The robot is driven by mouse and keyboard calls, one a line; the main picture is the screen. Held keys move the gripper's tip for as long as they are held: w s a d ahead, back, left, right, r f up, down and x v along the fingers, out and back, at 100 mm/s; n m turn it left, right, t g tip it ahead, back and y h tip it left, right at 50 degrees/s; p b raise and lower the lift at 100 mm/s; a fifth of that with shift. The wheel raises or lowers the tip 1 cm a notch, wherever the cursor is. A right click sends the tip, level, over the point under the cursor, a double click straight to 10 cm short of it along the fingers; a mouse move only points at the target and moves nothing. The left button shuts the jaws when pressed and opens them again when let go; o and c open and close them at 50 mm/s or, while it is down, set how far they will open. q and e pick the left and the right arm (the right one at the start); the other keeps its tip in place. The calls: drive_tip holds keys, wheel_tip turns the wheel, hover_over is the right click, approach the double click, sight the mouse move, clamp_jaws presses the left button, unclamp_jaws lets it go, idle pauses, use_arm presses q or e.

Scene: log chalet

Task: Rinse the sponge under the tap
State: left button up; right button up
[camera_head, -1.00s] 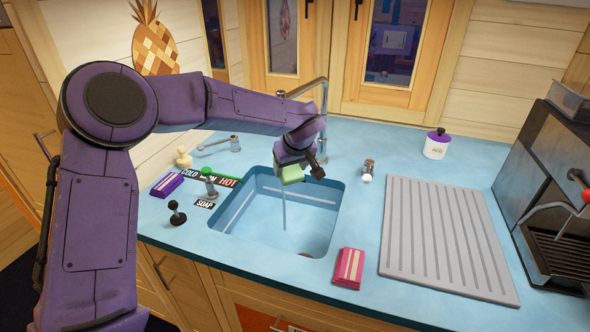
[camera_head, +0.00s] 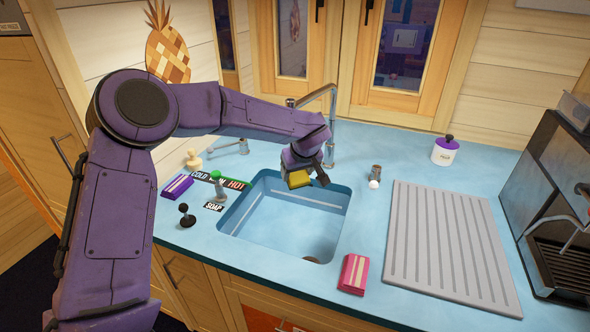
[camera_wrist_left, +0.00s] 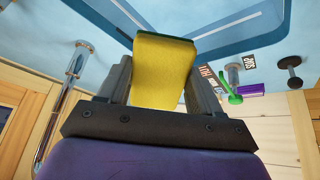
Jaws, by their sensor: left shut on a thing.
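The yellow sponge (camera_head: 299,179) is held by my left gripper (camera_head: 308,175) at the back edge of the sink (camera_head: 290,225). In the left wrist view, the sponge (camera_wrist_left: 160,70) sits between the two dark fingers, with a thin dark green edge at its far end. The chrome tap (camera_head: 331,120) rises behind the gripper, and its outlet is hidden by my arm. No water stream shows now. My right gripper is not in view.
A pink packet (camera_head: 353,274) lies front right. A ribbed drainboard (camera_head: 450,250) and a coffee machine (camera_head: 560,200) are further right.

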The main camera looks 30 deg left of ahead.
use_arm(q)
drive_tip(key=s+d+p, duration=0.1)
drive_tip(key=s+d, duration=0.3)
drive_tip(key=d, duration=0.1)
drive_tip(key=shift+s, duration=0.2)
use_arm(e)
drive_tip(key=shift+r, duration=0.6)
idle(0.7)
